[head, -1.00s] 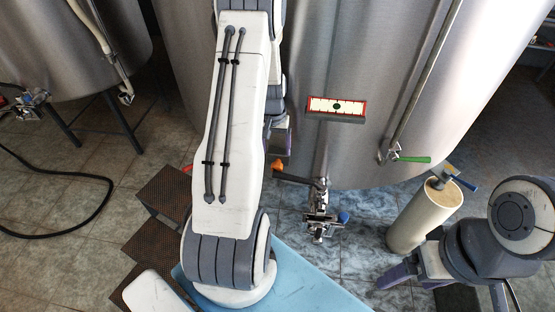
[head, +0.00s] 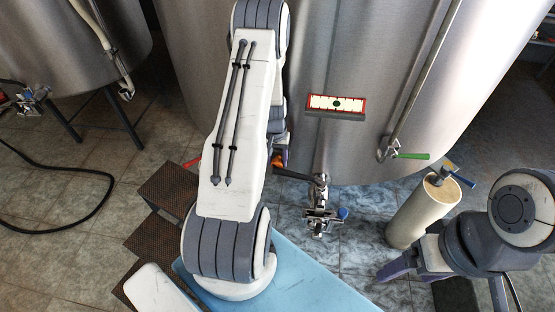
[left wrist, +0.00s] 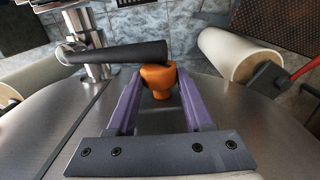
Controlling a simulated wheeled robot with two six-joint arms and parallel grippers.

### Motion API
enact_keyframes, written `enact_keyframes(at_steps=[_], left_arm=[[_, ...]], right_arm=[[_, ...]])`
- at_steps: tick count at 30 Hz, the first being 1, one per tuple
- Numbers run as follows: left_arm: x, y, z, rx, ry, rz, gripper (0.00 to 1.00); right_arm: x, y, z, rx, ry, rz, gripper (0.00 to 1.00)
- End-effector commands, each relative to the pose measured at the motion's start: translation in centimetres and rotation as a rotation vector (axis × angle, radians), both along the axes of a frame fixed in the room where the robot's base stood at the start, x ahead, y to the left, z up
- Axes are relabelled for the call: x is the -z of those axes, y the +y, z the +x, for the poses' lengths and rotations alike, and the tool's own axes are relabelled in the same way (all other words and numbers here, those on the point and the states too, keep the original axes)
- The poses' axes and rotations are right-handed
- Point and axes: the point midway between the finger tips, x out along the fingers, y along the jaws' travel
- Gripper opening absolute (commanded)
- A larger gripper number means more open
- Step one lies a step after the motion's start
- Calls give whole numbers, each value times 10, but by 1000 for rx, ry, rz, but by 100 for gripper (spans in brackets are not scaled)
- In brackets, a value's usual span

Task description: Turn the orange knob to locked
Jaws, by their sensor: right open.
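The orange knob (left wrist: 158,80) sits between the two purple fingers of my left gripper (left wrist: 160,72) in the left wrist view. The fingers meet its sides with no clear gap. In the head view only a small part of the knob (head: 277,160) shows beside my left arm, by the tank's lower front. My left gripper (head: 284,156) is mostly hidden there behind the arm. No locked mark on the knob can be made out. My right gripper (head: 394,268) is open and empty at the lower right, well away from the knob.
A dark bar (left wrist: 115,53) lies close beside the knob. A metal valve with a blue handle (head: 342,213) stands right of it. A green lever (head: 410,156) and a cream cylinder (head: 425,208) are further right. The steel tank (head: 300,60) rises behind.

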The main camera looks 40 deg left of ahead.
Motion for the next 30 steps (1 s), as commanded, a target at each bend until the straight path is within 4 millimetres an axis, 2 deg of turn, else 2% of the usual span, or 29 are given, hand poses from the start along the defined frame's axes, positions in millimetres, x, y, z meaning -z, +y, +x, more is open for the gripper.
enact_keyframes(at_steps=[17,29,30], left_arm=[[-1,-3,0,3,64,90,0],[0,-3,1,1,67,105,0],[0,-3,1,2,67,105,63]], right_arm=[[-14,0,0,0,0,0,81],[-14,0,0,0,0,0,81],[-14,0,0,0,0,0,81]])
